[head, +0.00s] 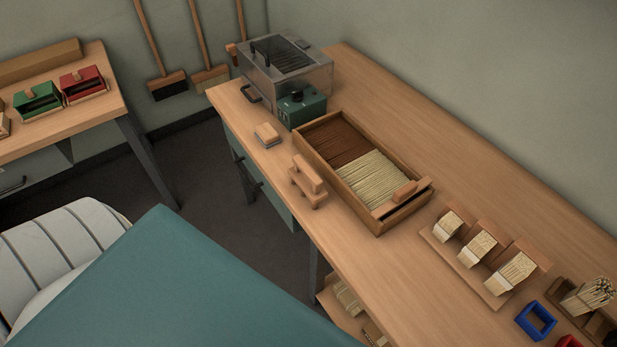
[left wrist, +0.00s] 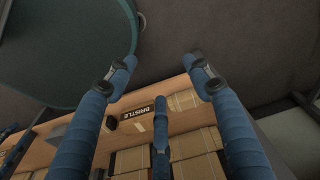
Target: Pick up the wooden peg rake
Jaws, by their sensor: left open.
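A small wooden piece with a raised bar, which looks like the peg rake (head: 308,181), lies on the workbench (head: 400,120) at the near long side of the bristle tray (head: 352,205). Its pegs are too small to make out. My left gripper (left wrist: 160,61) shows only in the left wrist view. Its blue fingers are spread wide with nothing between the tips. The rake cannot be made out in that view. My right gripper is not in view.
A metal machine with a green control box (head: 302,106) stands at the bench's far end. A small wooden brush block (head: 267,134) lies near it. A rack with bristle blocks (head: 478,246) and a blue box (head: 536,320) are at the right. The bench's back strip is clear.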

